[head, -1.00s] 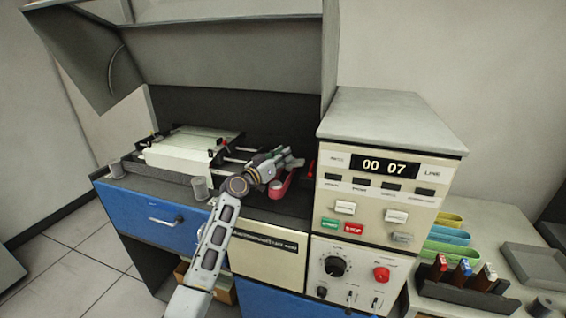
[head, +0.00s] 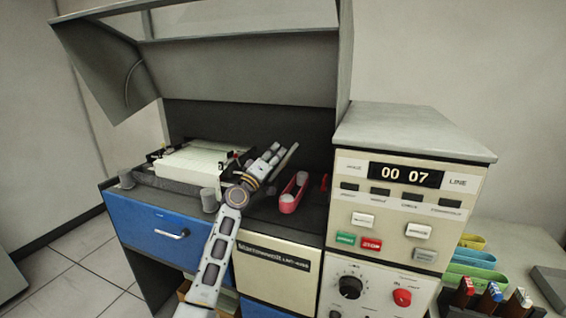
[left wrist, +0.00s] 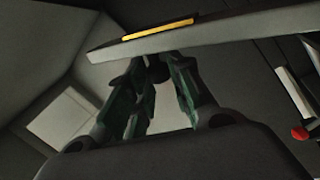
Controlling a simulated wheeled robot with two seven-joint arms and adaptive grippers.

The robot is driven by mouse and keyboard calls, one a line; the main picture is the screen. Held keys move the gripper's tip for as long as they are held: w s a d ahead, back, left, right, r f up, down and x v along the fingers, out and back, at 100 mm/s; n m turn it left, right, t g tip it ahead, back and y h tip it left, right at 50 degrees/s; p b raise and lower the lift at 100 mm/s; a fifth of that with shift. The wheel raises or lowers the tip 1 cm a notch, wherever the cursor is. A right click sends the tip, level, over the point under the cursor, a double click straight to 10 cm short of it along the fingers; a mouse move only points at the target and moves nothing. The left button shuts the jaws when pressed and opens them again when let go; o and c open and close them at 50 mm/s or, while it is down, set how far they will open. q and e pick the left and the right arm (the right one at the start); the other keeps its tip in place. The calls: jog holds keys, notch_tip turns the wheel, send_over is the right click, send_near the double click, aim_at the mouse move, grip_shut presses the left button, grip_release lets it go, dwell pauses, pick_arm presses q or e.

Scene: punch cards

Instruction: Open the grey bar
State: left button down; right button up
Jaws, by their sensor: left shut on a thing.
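The grey bar (left wrist: 225,35) with a yellow strip on it crosses the top of the left wrist view. My left gripper (left wrist: 157,68) has its green-lined fingers converging at the bar's lower edge, and it is shut on the bar. In the head view my left gripper (head: 284,153) is over the dark worktop, between the paper-loaded unit (head: 195,161) and a pink-red tray (head: 293,193). I cannot make out the bar there. My right gripper is in neither view.
A beige control cabinet (head: 412,133) with a display reading 00 07 stands right of the worktop. A raised grey hood (head: 245,70) hangs over it. A blue drawer (head: 165,225) is below. A grey cup (head: 209,200) stands beside my arm.

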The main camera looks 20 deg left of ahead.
pick_arm(q)
jog(key=shift+a+n+y, duration=0.3)
jog(key=shift+a+n, duration=0.25)
jog(key=shift+n, duration=0.15)
jog(key=shift+a+n, duration=0.35)
jog(key=shift+n, duration=0.15)
jog(key=a+n+y, duration=0.1)
jog(key=n, duration=0.1)
jog(key=a+n+t+y, duration=0.1)
jog(key=n, duration=0.1)
jog(key=shift+w+a+f, duration=0.1)
jog(key=shift+a, duration=0.2)
jog(key=c, duration=1.5)
grip_release()
jog(key=shift+o, duration=0.9)
jog(key=v, duration=1.2)
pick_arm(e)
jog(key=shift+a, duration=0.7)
